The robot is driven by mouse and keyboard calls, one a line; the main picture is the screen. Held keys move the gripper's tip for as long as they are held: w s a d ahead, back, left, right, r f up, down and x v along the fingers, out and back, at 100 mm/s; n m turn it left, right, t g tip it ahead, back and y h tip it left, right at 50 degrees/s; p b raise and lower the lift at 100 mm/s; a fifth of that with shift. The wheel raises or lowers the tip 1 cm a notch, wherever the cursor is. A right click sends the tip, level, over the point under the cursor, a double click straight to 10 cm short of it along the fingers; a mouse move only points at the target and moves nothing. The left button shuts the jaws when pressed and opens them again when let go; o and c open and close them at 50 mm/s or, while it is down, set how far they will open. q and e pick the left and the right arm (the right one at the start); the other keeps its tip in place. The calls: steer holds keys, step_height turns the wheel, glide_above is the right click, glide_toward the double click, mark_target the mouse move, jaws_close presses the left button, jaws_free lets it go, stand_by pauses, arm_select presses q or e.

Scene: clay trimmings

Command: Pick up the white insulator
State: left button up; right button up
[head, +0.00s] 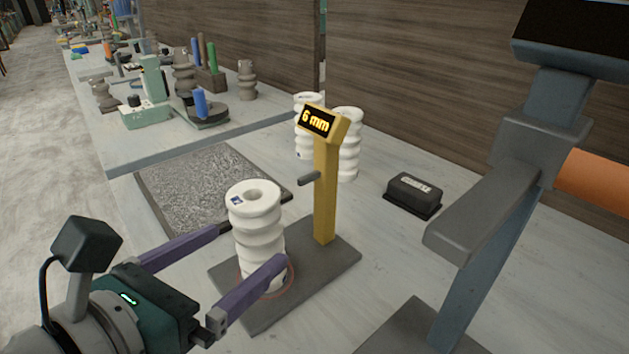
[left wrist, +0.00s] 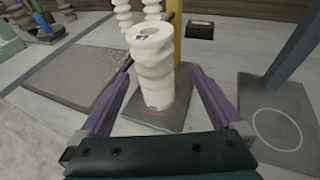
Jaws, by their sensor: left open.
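A white ribbed insulator (head: 256,222) with a hole in its top stands upright on the dark base plate (head: 335,262) of a yellow gauge post (head: 325,190), whose display reads "6 mm". The insulator also shows in the left wrist view (left wrist: 153,62). My left gripper (head: 250,248) is open, with its purple fingers on either side of the insulator's lower part. In the left wrist view the fingers flank it with gaps visible. Two more white insulators (head: 348,145) stand behind the post, partly hidden by it. My right gripper is not in view.
A small black box (head: 413,195) lies right of the post. A grey stand (head: 500,190) rises at the right, close to the camera. A dark textured mat (head: 160,200) lies behind left. A side table (head: 115,155) holds several tools and brown insulators.

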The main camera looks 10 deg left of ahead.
mark_target(245, 243)
arm_select(q)
steer(key=x, duration=0.4)
steer(key=shift+w+a+f, duration=0.1)
steer(key=shift+w+f, duration=0.05)
steer(key=shift+w, duration=0.2)
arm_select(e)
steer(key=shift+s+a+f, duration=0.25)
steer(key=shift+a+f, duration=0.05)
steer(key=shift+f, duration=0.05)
arm_select(q)
steer(key=b+x, duration=0.1)
steer(key=x, duration=0.3)
steer(key=shift+w+a, duration=0.1)
steer(key=shift+w, duration=0.15)
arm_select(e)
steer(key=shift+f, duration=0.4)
arm_select(q)
steer(key=c, duration=1.5)
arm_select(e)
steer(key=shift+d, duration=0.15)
arm_select(q)
jaws_close()
